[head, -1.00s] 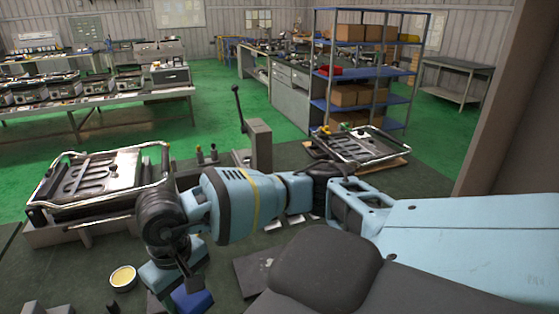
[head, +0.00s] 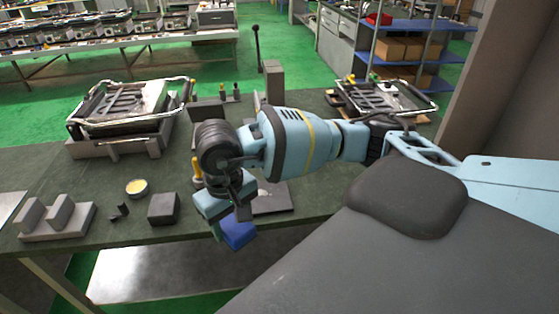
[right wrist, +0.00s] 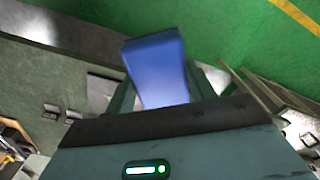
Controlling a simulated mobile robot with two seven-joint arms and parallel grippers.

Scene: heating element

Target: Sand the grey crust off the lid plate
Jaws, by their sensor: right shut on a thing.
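My right gripper (head: 232,214) is shut on a blue block (head: 238,234) and holds it near the table's front edge. In the right wrist view the blue block (right wrist: 157,70) sits between the fingers, its far end free. A dark flat plate (head: 274,198), probably the lid plate, lies on the table just behind and right of the block, partly hidden by my arm. In the right wrist view a dark plate (right wrist: 96,91) with a paler patch lies left of the block, apart from it. Its crust is too small to judge. My left gripper is not in view.
A heater-like unit (head: 130,105) with wire handles sits in a grey cradle at the left. A dish with yellow contents (head: 137,188), a dark block (head: 164,208) and a grey stepped stand (head: 58,217) are at the front left. Another framed unit (head: 385,97) lies at the back right.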

